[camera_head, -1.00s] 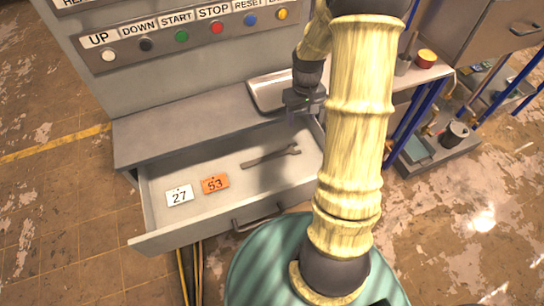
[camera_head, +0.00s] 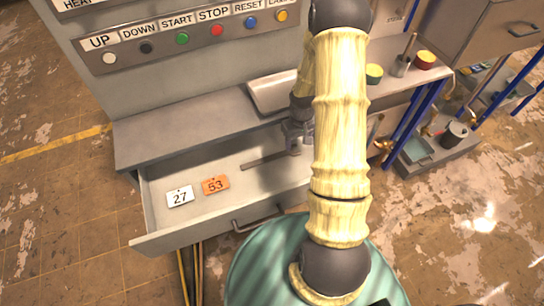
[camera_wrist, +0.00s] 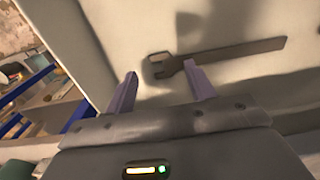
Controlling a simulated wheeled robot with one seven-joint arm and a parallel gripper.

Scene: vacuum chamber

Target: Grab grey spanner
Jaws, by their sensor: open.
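The grey spanner (camera_head: 265,160) lies flat on the bottom of the open drawer (camera_head: 160,222). In the head view its right end is hidden behind my gripper (camera_head: 294,142). In the wrist view the whole spanner (camera_wrist: 225,53) shows, with its forked head at the left and its handle running right. My gripper (camera_wrist: 160,84) is open and empty. Its two fingers point toward the spanner's head end, and the right fingertip overlaps the spanner near the head in the picture. I cannot tell whether it touches.
A white tag 27 (camera_head: 180,197) and an orange tag 53 (camera_head: 215,185) lie in the drawer's left part. A control panel (camera_head: 190,35) with several buttons stands above. A shelf with cups (camera_head: 400,66) and blue posts (camera_head: 418,110) is at the right.

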